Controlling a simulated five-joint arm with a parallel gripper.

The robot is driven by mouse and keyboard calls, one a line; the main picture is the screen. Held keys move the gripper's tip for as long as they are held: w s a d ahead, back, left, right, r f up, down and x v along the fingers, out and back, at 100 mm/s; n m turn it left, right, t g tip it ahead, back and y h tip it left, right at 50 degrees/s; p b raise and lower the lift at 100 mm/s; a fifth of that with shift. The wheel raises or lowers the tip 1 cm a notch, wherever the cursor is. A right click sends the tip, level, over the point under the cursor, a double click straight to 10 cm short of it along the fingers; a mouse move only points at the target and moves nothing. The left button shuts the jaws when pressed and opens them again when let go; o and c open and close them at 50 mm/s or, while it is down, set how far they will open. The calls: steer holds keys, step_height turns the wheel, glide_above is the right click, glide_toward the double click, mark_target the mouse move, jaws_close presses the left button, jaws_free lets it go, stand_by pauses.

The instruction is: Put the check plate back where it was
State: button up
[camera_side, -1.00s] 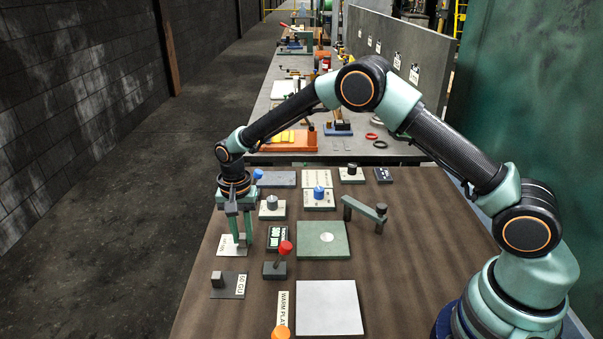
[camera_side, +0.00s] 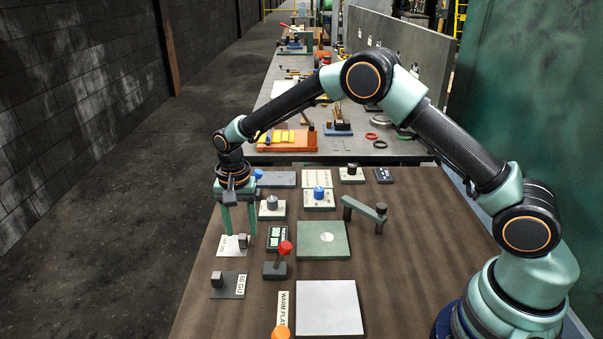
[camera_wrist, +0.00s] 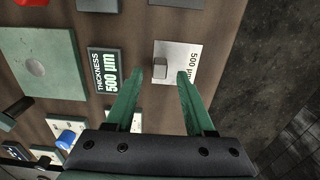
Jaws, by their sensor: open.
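A light metal plate labelled 500 µm (camera_side: 230,252), with a small grey block grip (camera_side: 243,240), lies flat at the left of the table. In the wrist view the same plate (camera_wrist: 180,52) and its block (camera_wrist: 160,68) show near the fingertips. My gripper (camera_side: 240,234) is open above this plate, one finger on each side of the block, which stands free on the plate. The fingers (camera_wrist: 159,82) hold nothing. A darker plate labelled 50 GU (camera_side: 231,288) with its own block lies nearer the camera.
A thickness display reading 500 µm (camera_side: 277,238) and a red-knobbed lever (camera_side: 284,250) stand close to the right. A green pad (camera_side: 338,248), a pale square plate (camera_side: 345,300) and a bracket (camera_side: 365,211) lie further right. Several knobbed blocks stand behind.

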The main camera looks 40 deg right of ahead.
step_height(320, 180, up, 10)
step_height(320, 180, up, 6)
steer(key=n+t, duration=0.1)
steer(key=n, duration=0.1)
glide_above(243, 236)
steer(key=s+d, duration=0.3)
steer(key=s+d+r+n+t, duration=0.2)
steer(key=s+d+n, duration=0.1)
steer(key=s, duration=0.6)
steer(key=s+d+r+n+t, duration=0.2)
steer(key=s+d, duration=0.4)
steer(key=s, duration=0.4)
steer(key=shift+r+n+t, duration=0.3)
steer(key=shift+r+n, duration=0.45)
steer(key=shift+n, duration=0.25)
steer(key=shift+s, duration=0.1)
